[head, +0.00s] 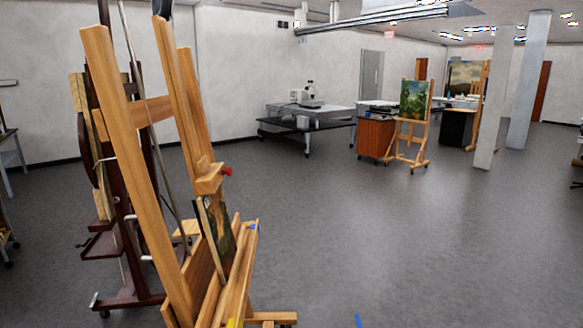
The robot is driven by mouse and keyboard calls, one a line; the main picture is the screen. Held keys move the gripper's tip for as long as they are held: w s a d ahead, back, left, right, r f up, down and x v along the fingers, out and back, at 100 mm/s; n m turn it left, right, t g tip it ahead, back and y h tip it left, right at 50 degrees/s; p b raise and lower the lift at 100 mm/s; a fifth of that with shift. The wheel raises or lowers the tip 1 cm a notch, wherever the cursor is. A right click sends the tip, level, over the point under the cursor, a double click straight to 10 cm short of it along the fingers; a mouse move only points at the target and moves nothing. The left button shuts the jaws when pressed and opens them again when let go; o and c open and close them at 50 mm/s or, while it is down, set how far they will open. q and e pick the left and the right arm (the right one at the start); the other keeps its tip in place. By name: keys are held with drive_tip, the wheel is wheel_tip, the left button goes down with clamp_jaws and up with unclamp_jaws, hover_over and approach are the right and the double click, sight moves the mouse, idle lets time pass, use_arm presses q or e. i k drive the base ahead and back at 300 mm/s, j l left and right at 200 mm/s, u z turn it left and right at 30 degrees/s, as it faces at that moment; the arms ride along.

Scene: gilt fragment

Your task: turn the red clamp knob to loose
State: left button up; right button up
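The red clamp knob (227,171) is small and sticks out to the right of the wooden top clamp block (210,179) on the near easel (131,150). The block sits above a dark painting (219,235) seen at a steep angle, which stands on the easel's lower ledge. The knob is too small here to tell whether it is tight or loose. Neither of my grippers shows in the head view.
A dark red-brown easel (128,240) stands close behind the near one. Open grey floor (400,250) lies to the right. Farther back are a table with a microscope (309,112), an orange-brown cabinet (375,138), another easel with a green painting (414,101), and pillars (493,110).

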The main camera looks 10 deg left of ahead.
sight(228, 171)
drive_tip(key=i+l+z, duration=0.35)
drive_tip(key=i+z, duration=0.35)
drive_tip(key=i+l+z, duration=0.1)
drive_tip(key=i+z, duration=0.25)
drive_tip(key=i+u, duration=0.75)
drive_tip(key=i+l+u, duration=0.2)
drive_tip(key=i+u, duration=0.4)
drive_tip(key=u, duration=0.2)
drive_tip(key=i+u, duration=0.15)
drive_tip(key=u, duration=0.25)
drive_tip(key=i+u, duration=0.2)
drive_tip(key=u, duration=0.2)
drive_tip(key=i+l+u, duration=0.15)
drive_tip(key=u, duration=0.25)
